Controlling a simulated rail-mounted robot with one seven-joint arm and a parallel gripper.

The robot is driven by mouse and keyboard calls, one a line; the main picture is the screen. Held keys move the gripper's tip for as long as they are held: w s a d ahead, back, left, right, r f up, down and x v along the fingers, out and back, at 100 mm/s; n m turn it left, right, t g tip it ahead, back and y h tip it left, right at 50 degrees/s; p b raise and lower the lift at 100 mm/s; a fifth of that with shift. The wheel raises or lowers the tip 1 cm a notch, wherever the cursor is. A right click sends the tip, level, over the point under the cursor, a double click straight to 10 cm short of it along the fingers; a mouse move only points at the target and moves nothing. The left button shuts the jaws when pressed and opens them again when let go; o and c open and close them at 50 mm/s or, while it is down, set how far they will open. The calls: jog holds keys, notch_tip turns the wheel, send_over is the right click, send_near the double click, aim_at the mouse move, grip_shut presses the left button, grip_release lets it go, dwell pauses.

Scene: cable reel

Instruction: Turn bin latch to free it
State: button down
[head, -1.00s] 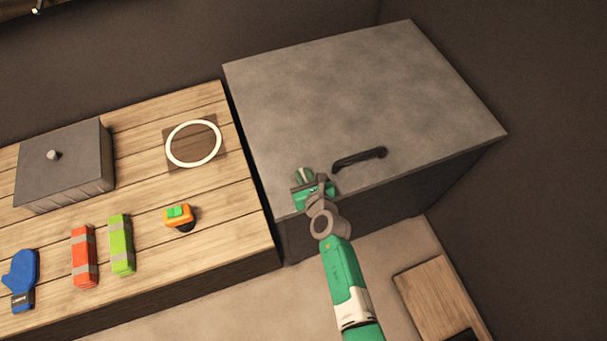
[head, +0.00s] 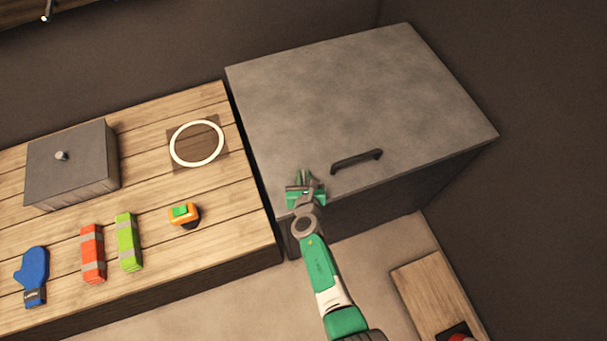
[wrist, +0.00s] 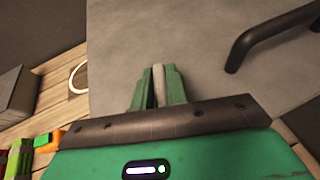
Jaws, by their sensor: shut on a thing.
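The bin is a large grey box with a flat mottled lid (head: 350,90) and a black bar handle (head: 357,161) near its front edge. My gripper (head: 305,178) is at the lid's front edge, left of the handle. In the wrist view my gripper (wrist: 158,80) has its two green fingers closed around a thin light-grey upright piece (wrist: 158,84), which looks like the latch. The fingers hide most of the latch, so its exact angle is hard to tell. The handle also shows in the wrist view (wrist: 262,40), apart from the fingers.
A wooden counter (head: 220,255) stands left of the bin. On it are a grey lidded box (head: 70,170), a white ring (head: 197,143), an orange-green device (head: 184,214), red (head: 92,253) and lime (head: 128,241) packs and a blue mitt (head: 33,275). A low wooden surface (head: 435,295) is at lower right.

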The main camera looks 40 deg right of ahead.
jog(key=shift+w+a+r+m+g+h+p, duration=0.1)
jog(key=shift+r+m+g+h+p, duration=0.05)
jog(key=shift+m+g+h+p, duration=0.35)
jog(key=shift+f+m+g+h+b, duration=0.2)
jog(key=shift+m+g+h+b, duration=0.4)
jog(key=shift+m+g, duration=0.4)
jog(key=shift+f+m+g+h+b, duration=0.2)
jog(key=shift+m+g+h+b, duration=0.55)
jog(key=shift+m, duration=0.25)
jog(key=m+g+b, duration=0.2)
jog(key=g+b, duration=0.1)
jog(key=b, duration=0.1)
jog(key=shift+f+m+h, duration=0.15)
jog(key=shift+m+h, duration=0.2)
jog(key=shift+m, duration=0.05)
jog(key=m+g+b, duration=0.4)
jog(key=g+b, duration=0.1)
jog(key=b, duration=0.3)
jog(key=shift+f, duration=0.1)
jog(key=m+g+b, duration=0.1)
jog(key=g+b, duration=0.1)
jog(key=b, duration=0.2)
jog(key=shift+m, duration=0.4)
jog(key=shift+r+m+g+b, duration=0.35)
jog(key=shift+m+g+b, duration=0.25)
jog(key=shift+b, duration=0.3)
jog(key=shift+r+g+y, duration=0.1)
jog(key=shift+g+y, duration=0.15)
jog(key=shift+y, duration=0.15)
